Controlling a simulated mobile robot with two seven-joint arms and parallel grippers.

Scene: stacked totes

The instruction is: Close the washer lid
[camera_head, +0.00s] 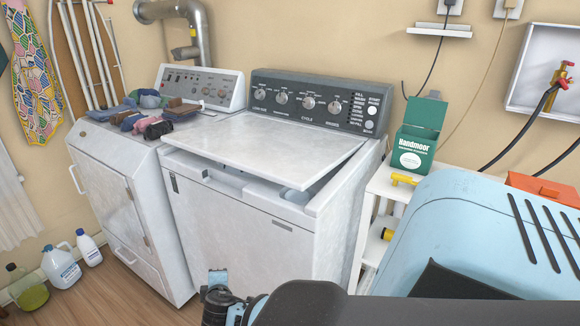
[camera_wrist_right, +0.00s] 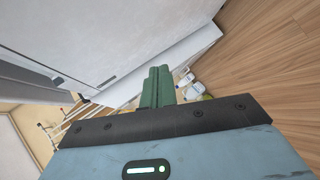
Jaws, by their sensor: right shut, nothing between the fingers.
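The white washer (camera_head: 245,235) stands in the middle of the head view, with a dark control panel at its back. Its flat white lid (camera_head: 265,150) is partly open. The lid tilts with its front edge raised, and the tub opening (camera_head: 262,188) shows in the gap below. My right gripper (camera_wrist_right: 158,72) shows in the right wrist view, with its green fingers together and empty. It is low in front of a white appliance front (camera_wrist_right: 95,35), apart from the lid. Its fingertips do not show in the head view. My left gripper is not in view.
A white dryer (camera_head: 125,200) stands left of the washer, with folded clothes (camera_head: 160,115) on top. A green box (camera_head: 418,135) stands on a white shelf right of the washer. Jugs (camera_head: 60,266) stand on the floor at left. Wooden floor (camera_wrist_right: 255,70) is open beside my right gripper.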

